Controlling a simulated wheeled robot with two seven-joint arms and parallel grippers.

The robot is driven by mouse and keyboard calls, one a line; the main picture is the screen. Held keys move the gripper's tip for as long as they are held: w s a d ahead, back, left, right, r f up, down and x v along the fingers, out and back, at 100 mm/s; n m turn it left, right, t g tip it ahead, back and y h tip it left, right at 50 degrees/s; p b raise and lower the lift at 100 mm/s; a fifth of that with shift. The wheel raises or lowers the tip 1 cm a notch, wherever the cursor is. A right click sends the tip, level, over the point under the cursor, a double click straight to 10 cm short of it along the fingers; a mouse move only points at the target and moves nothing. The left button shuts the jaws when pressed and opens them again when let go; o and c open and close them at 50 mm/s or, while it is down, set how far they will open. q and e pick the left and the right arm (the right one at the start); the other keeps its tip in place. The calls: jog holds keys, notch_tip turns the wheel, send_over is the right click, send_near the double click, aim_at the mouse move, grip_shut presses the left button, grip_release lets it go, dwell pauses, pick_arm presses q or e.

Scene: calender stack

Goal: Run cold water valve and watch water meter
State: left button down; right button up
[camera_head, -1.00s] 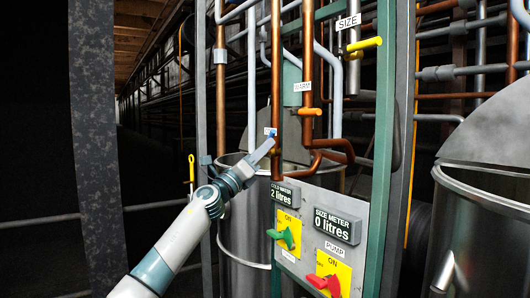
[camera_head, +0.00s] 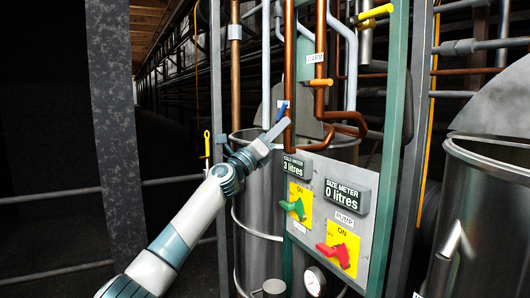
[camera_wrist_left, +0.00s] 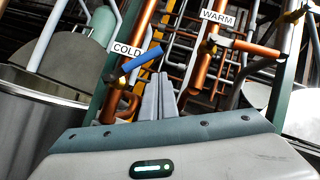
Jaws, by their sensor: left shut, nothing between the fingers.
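The cold water valve's blue handle (camera_head: 282,110) stands nearly upright beside a copper pipe in the head view. In the left wrist view the blue handle (camera_wrist_left: 141,61) slants up to the right beside the COLD label (camera_wrist_left: 127,50). My left gripper (camera_head: 284,128) is shut and empty, its fingertips just below the handle in the head view. In the left wrist view the closed fingers (camera_wrist_left: 158,88) are right of the handle; whether they touch it I cannot tell. The cold meter (camera_head: 294,173) reads 3 litres. The size meter (camera_head: 347,196) reads 0 litres. My right gripper is not in view.
The panel (camera_head: 375,181) holds a green switch (camera_head: 294,208) and a red switch (camera_head: 336,253). The warm valve's orange handle (camera_head: 320,82) and a yellow handle (camera_head: 376,12) are to the right. Pipes crowd the fingers. A steel tank (camera_head: 490,210) stands at the right.

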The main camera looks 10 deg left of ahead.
pick_arm(q)
jog(key=s+d+b+v, duration=0.1)
jog(key=b+v, duration=0.1)
jog(key=v, duration=0.8)
jog(key=shift+s, duration=0.35)
jog(key=shift+a+r, duration=0.1)
jog(key=shift+r, duration=0.05)
dwell(0.3)
dwell(6.2)
